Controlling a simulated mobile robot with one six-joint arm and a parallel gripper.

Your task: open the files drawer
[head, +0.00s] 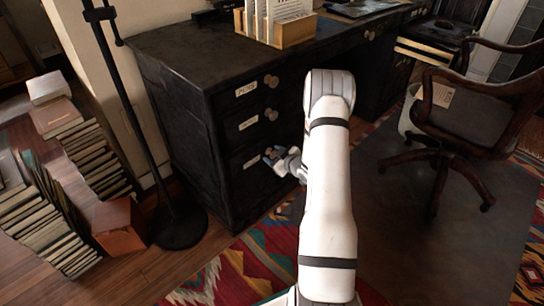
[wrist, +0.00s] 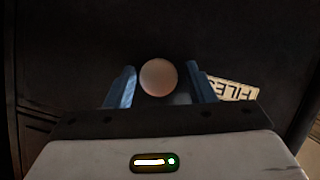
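The files drawer (wrist: 262,50) is dark, with a cream label (wrist: 232,90) that reads FILES upside down in the wrist view. Its round pale knob (wrist: 158,77) sits between the two blue fingers of my gripper (wrist: 161,88), with a gap on each side. My gripper is open. In the head view my gripper (head: 272,156) is at the front of the lowest drawer (head: 246,190) in the black desk's left column, right of its label (head: 252,161). That drawer looks shut. Its knob is hard to make out there behind my gripper.
Two more labelled drawers with knobs (head: 271,81) and (head: 271,114) are above. A black floor stand (head: 178,226) and book stacks (head: 50,225) are left of the desk (head: 180,110). A wooden chair (head: 460,120) stands right. A patterned rug (head: 235,270) lies in front.

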